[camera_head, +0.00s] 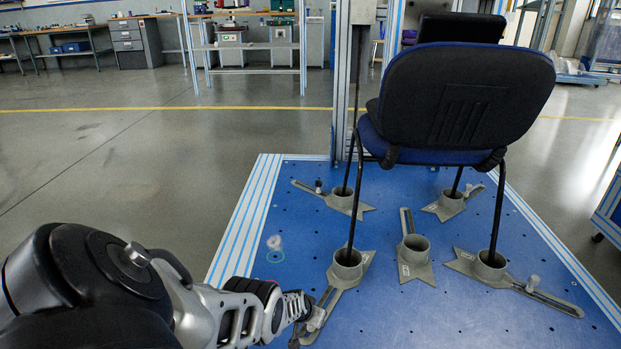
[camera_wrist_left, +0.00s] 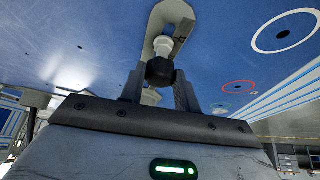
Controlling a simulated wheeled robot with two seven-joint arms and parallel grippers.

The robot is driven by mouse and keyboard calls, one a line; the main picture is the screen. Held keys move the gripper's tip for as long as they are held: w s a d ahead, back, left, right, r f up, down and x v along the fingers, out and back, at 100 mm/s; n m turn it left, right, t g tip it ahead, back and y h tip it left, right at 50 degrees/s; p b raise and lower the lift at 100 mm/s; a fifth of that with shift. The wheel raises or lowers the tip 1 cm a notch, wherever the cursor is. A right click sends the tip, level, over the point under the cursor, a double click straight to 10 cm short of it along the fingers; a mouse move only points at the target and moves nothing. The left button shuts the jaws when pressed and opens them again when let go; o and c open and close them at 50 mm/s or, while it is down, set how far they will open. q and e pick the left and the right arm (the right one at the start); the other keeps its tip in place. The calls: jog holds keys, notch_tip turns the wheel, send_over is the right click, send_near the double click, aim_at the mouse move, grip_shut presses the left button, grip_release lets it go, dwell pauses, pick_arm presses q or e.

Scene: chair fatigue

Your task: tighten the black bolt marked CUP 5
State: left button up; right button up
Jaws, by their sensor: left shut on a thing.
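My left gripper (camera_head: 312,318) is low at the slotted foot of the near-left grey cup (camera_head: 346,270). In the left wrist view the gripper (camera_wrist_left: 158,88) is shut on a black bolt head (camera_wrist_left: 159,72), with one finger on each side. A pale round part and the grey slotted foot (camera_wrist_left: 160,28) show just beyond it. The marking CUP 5 cannot be read on this bolt. Another dark bolt (camera_head: 318,186) stands on the back-left cup's foot. My right gripper is not in view.
A dark blue chair (camera_head: 460,95) stands with its legs in several grey cups on the blue platform (camera_head: 300,215). The middle cup (camera_head: 414,250) holds no leg. Its front-right neighbour (camera_head: 490,262) has a pale bolt (camera_head: 533,283). The platform left of the chair is mostly clear.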

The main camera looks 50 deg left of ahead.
pick_arm(q)
jog(key=shift+s+f+m+h, duration=0.1)
jog(key=shift+s+m+h, duration=0.05)
jog(key=shift+m+h, duration=0.2)
jog(key=shift+f+m+h+b, duration=0.15)
jog(key=shift+m+h+b, duration=0.1)
jog(key=shift+m+b, duration=0.35)
jog(key=shift+m+h, duration=0.3)
jog(key=shift+m, duration=0.45)
jog(key=shift+r, duration=0.2)
jog(key=o, duration=1)
jog(key=shift+a, duration=0.1)
